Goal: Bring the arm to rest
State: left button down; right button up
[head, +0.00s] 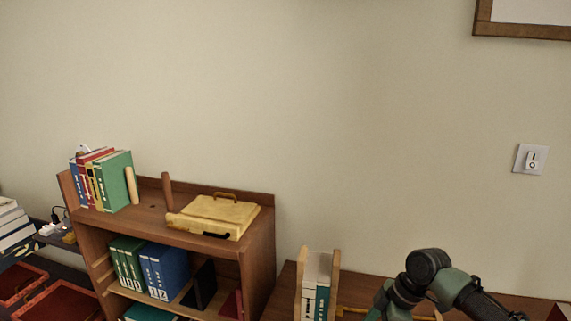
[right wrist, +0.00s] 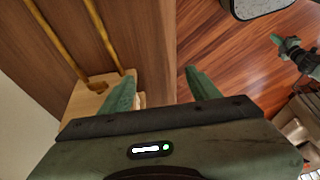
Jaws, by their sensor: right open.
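My right arm (head: 425,285) stands at the lower right in the head view, in front of the low wooden cabinet. Its gripper is not visible there. In the right wrist view my right gripper (right wrist: 160,78) is open, with its two green fingers apart and nothing between them. Wooden surfaces lie beyond the fingers.
A wooden bookshelf (head: 180,230) holds books (head: 117,178) and a yellow case (head: 212,215). Books between wooden bookends (head: 316,285) stand left of my right arm. Red trays (head: 60,300) are at the lower left.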

jog(key=s+a+f+m, duration=0.1)
jog(key=s+a+f, duration=0.25)
jog(key=s, duration=0.25)
jog(key=s+a+f+m+t, duration=0.1)
jog(key=s+a+f+m, duration=0.2)
jog(key=s, duration=0.4)
jog(key=s+a+f, duration=0.4)
jog(key=s+a, duration=0.1)
jog(key=s, duration=0.1)
jog(key=s+d+r+m+t+h, duration=0.2)
jog(key=s+d+r+m+h, duration=0.15)
jog(key=s+d+m, duration=0.8)
jog(key=s+f+n+g, duration=0.1)
jog(key=s+f, duration=0.1)
jog(key=f, duration=1.2)
jog(key=s+f+n, duration=0.1)
jog(key=s+f, duration=0.2)
jog(key=f, duration=1.1)
pick_arm(q)
jog(key=shift+w+f+b, duration=0.25)
jog(key=shift+w+b, duration=0.05)
jog(key=shift+w, duration=0.25)
pick_arm(e)
jog(key=s+d+f+g, duration=0.1)
jog(key=s+d+f, duration=0.2)
jog(key=s+f, duration=1.3)
jog(key=shift+g+h, duration=0.3)
jog(key=shift+h, duration=0.15)
jog(key=shift+d, duration=0.1)
